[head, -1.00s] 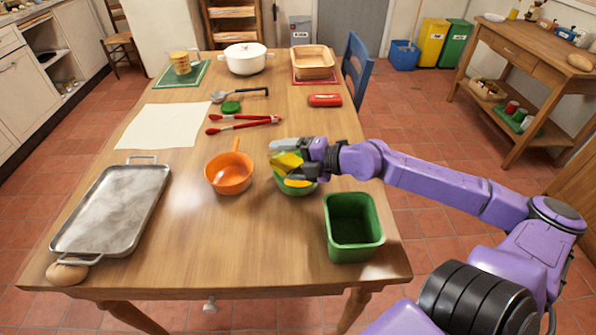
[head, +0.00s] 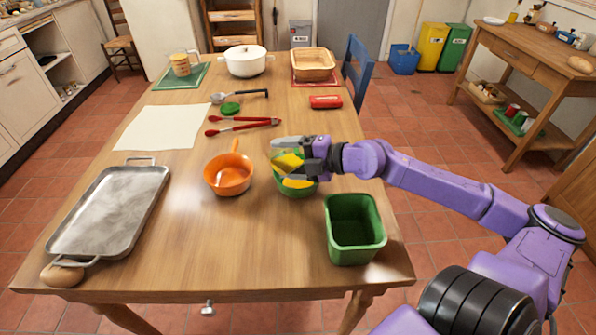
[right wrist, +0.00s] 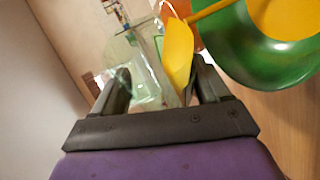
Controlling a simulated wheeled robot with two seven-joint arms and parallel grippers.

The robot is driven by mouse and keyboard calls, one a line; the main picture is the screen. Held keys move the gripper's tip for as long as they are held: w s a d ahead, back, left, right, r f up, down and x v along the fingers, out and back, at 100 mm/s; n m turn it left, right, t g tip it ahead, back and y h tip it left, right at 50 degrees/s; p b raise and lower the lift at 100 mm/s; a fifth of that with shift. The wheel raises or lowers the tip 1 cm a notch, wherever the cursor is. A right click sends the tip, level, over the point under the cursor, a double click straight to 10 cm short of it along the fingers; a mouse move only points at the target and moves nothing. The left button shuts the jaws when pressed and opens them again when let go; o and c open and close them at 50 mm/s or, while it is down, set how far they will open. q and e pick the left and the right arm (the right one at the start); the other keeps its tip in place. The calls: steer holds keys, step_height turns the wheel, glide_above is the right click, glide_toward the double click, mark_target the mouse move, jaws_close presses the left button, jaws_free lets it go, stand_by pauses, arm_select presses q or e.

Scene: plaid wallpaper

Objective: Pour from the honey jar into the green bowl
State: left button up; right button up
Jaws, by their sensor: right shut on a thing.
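The honey jar (right wrist: 146,72) is clear glass with yellow honey inside, shut between the fingers of my right gripper (head: 290,158). The jar is tipped on its side above the green bowl (head: 302,192). In the right wrist view the gripper (right wrist: 160,85) holds the jar, and a yellow strip runs from it towards the green bowl (right wrist: 262,66). Yellow honey (right wrist: 285,14) lies in the bowl. In the head view the gripper and jar hide part of the bowl. My left gripper is not in view.
An orange pan (head: 229,178) stands just left of the bowl. A green bin (head: 355,250) is close in front to the right. Red tongs (head: 243,124), a green disc (head: 230,109) and a red case (head: 325,102) lie behind. A metal tray (head: 110,212) is at left.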

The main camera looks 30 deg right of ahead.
steer(key=shift+d+r+m+b, duration=0.2)
steer(key=shift+m+b, duration=0.1)
steer(key=shift+b, duration=0.35)
steer(key=shift+f+y+b, duration=0.15)
steer(key=shift+y+b, duration=0.15)
steer(key=shift+b, duration=0.2)
steer(key=shift+d, duration=0.1)
steer(key=shift+w+f+m+b, duration=0.1)
steer(key=shift+m+b, duration=0.3)
steer(key=shift+b, duration=0.15)
steer(key=shift+d+f+y+b, duration=0.2)
steer(key=shift+y+b, duration=0.1)
steer(key=shift+b, duration=0.35)
steer(key=shift+w+d+r+m+t+y+b, duration=0.1)
steer(key=shift+d+r+m+t+y+b, duration=0.15)
steer(key=shift+m+b, duration=0.2)
steer(key=shift+d+r+m+t+y+b, duration=0.15)
steer(key=shift+m+y+b, duration=0.15)
steer(key=shift+m, duration=0.25)
